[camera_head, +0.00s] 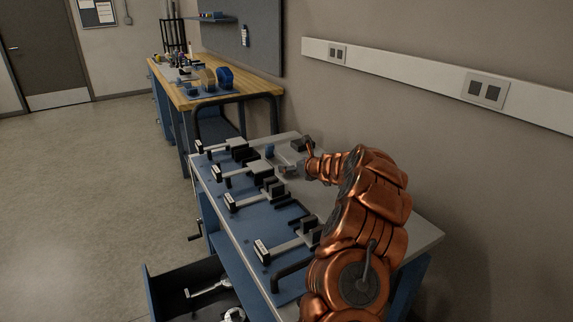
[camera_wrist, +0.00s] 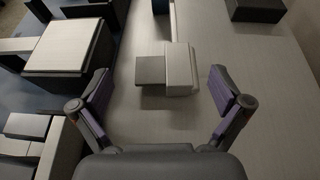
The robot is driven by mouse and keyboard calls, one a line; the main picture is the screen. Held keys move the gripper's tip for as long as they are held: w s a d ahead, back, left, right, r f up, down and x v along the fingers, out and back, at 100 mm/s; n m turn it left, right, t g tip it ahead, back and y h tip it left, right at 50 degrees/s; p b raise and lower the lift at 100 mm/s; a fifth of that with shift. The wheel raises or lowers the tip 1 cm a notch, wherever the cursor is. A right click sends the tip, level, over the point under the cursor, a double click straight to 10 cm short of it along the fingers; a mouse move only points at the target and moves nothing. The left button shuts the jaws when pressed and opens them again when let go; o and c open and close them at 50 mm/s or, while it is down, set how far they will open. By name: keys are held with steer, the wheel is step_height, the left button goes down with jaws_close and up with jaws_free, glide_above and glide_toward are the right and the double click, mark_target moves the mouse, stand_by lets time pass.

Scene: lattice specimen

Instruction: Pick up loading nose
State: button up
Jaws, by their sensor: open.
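In the wrist view my gripper (camera_wrist: 160,93) is open, with its purple-lined fingers spread wide. A small part with a pale block (camera_wrist: 180,70) and a darker grey block (camera_wrist: 150,69) joined to its left side lies ahead, between the fingers' lines; it appears to be the loading nose. Neither finger touches it. In the head view my gripper (camera_head: 290,156) is at the far end of the blue-and-grey bench, low over its top. The small part cannot be made out clearly there.
Several black-and-pale fixtures (camera_head: 246,199) stand in a row on the bench's blue area. In the wrist view a pale-topped block (camera_wrist: 72,47) is close on the left, and a dark block (camera_wrist: 256,9) lies at upper right. An open drawer (camera_head: 185,298) juts out at lower left.

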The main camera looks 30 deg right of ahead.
mark_target(287, 165)
steer(key=shift+w+d+f, duration=0.15)
steer(key=shift+w+d, duration=0.05)
steer(key=shift+w, duration=0.3)
steer(key=shift+w+d+f, duration=0.1)
steer(key=shift+w+f, duration=0.7)
steer(key=shift+p+x, duration=0.4)
steer(key=shift+x, duration=1.1)
steer(key=shift+c, duration=0.2)
steer(key=c, duration=1.4)
steer(key=shift+c, duration=0.2)
steer(key=shift+d+r, duration=0.1)
steer(key=shift+r, duration=0.05)
